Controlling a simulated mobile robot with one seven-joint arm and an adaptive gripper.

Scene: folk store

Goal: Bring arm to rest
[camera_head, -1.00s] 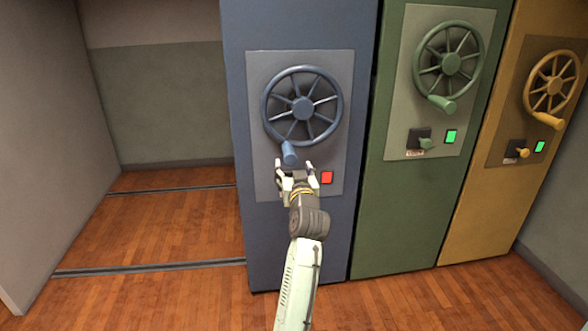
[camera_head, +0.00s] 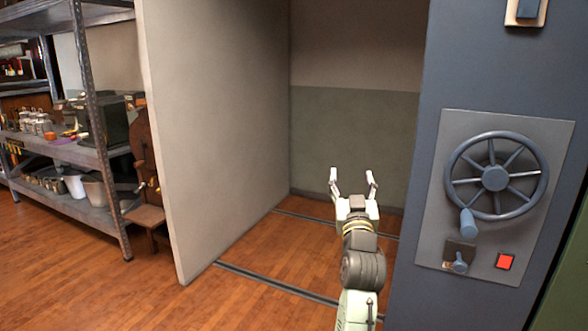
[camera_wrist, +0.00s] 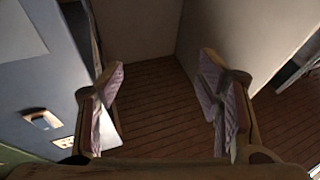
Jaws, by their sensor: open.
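My gripper (camera_head: 354,185) is open and empty in the head view, with its two fingers spread apart. My arm reaches up from the lower edge of the picture, and the gripper shows in front of the open bay left of the blue cabinet (camera_head: 405,255). The wrist view shows both fingers (camera_wrist: 160,105) wide apart, with only wooden floor and pale walls between them. Nothing is held.
The blue cabinet carries a spoked handwheel (camera_head: 495,177), a small lever (camera_head: 459,262) and a red light (camera_head: 504,262). A pale partition wall (camera_head: 205,130) bounds the bay. Floor rails (camera_head: 275,284) cross it. A loaded metal shelf (camera_head: 85,205) stands at far left.

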